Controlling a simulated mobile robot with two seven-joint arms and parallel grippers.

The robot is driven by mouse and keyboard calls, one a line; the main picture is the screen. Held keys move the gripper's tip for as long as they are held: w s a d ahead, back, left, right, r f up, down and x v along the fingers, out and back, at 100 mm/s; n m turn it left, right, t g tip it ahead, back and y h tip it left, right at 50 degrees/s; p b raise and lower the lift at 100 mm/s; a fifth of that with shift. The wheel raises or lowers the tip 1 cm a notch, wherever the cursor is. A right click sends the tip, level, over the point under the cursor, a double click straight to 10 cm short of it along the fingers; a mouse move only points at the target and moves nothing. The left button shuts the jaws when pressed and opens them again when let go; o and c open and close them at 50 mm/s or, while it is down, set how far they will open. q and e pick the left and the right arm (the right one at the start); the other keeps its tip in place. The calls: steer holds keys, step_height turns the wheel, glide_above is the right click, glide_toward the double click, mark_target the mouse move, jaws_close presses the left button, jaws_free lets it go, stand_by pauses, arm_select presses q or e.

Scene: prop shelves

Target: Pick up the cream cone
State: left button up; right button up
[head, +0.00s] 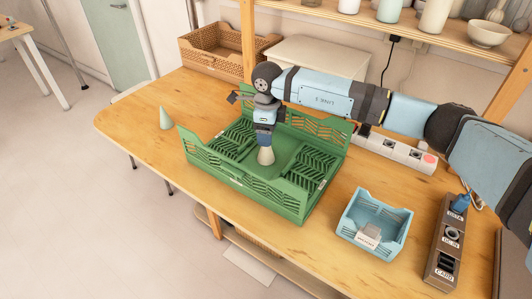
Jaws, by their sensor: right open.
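A cream cone (266,157) stands inside the green crate (249,190), near the middle. My right gripper (265,144) points down directly over the cone, with its fingertips at the cone's upper part. The gripper is open, and the cone's top is hidden behind it. Whether the fingers touch the cone cannot be told. My left gripper is not in view.
A pale green cone (165,120) stands on the wooden table (130,125) left of the crate. A light blue basket (387,243) with a small grey item and a brown socket box (446,245) stand at the right. A power strip (395,149) lies behind.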

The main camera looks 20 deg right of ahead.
mark_target(266, 157)
step_height(266, 157, down, 5)
steer(key=shift+w+a, duration=0.1)
steer(key=shift+a, duration=0.05)
steer(key=shift+r, duration=0.1)
steer(key=c, duration=1)
